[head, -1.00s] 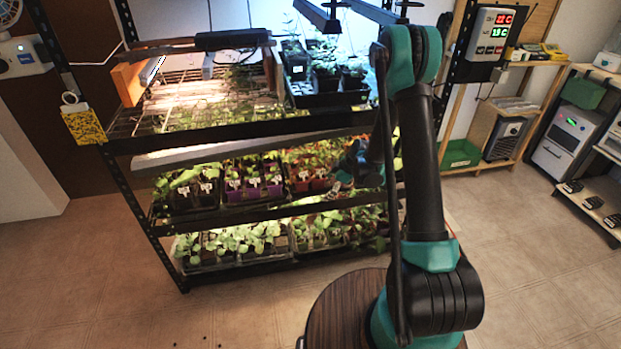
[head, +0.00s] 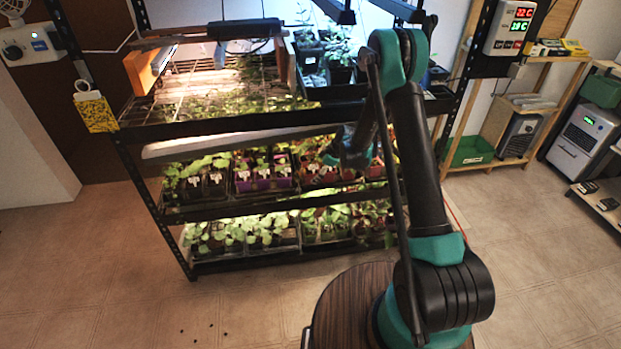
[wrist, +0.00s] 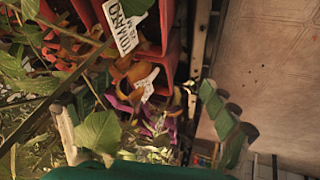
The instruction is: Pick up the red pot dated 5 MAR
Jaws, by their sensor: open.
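Red pots (head: 312,180) with leafy seedlings and white labels stand on the rack's middle shelf, right of the purple pots (head: 262,182). In the wrist view, a red pot (wrist: 169,30) fills the top middle and bears a white label (wrist: 124,24) reading TOMATO. The date line under it is too small to read surely. A second white label (wrist: 146,84) shows below. My gripper (wrist: 152,138) is open, its fingers apart, with leaves and purple shapes between them. In the head view my gripper (head: 334,160) is at the red pots, partly hiding them.
The shelf above (head: 250,126) runs close over the middle row. Leaves crowd around my fingers. Black pots (head: 205,188) stand left of the purple ones. More seedlings (head: 240,232) fill the bottom shelf. The floor (head: 120,260) in front is mostly clear.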

